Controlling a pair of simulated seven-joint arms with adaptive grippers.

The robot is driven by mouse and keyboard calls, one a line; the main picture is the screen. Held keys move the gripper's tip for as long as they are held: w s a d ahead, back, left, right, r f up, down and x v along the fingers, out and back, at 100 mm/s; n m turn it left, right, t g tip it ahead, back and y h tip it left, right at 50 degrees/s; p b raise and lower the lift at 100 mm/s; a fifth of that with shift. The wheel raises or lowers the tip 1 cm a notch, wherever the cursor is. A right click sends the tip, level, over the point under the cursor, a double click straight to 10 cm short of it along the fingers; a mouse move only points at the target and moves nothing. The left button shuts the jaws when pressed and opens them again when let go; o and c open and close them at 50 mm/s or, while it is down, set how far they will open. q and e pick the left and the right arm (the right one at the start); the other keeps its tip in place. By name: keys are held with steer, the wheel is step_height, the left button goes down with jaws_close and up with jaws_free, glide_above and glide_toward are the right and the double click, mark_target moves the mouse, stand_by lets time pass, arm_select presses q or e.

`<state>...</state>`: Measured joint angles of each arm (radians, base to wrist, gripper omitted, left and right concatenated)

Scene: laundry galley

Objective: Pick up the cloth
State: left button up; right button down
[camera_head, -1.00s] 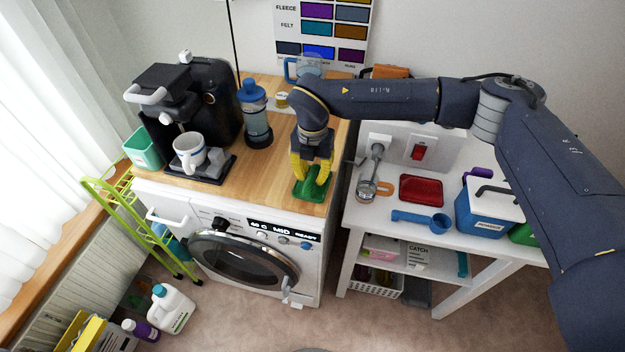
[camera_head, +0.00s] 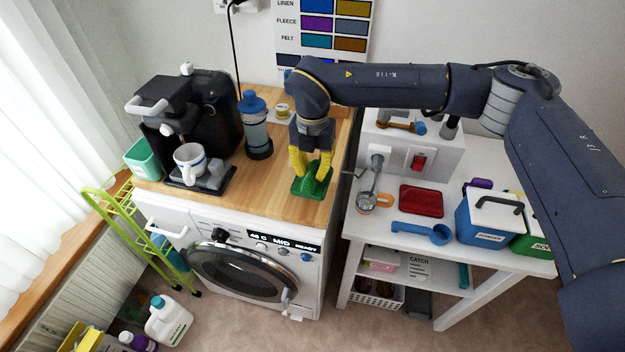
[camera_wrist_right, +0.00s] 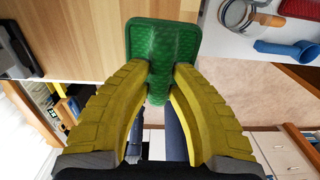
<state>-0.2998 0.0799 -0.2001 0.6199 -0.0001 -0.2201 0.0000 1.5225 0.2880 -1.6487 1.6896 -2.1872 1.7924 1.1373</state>
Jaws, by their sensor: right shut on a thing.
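I cannot tell whether the cloth still touches the worktop. My left gripper is not in view.
A blue-capped bottle (camera_head: 257,128), a coffee machine (camera_head: 187,105) and a white mug (camera_head: 189,159) stand left on the worktop (camera_head: 250,190). Right, past a gap, a white table holds a red tray (camera_head: 421,201), a blue scoop (camera_head: 422,232) and a blue box (camera_head: 487,222).

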mark_target(312, 167)
step_height(312, 167, up, 14)
stand_by(0.4)
steer(key=c, duration=1.8)
jaws_free()
jaws_close()
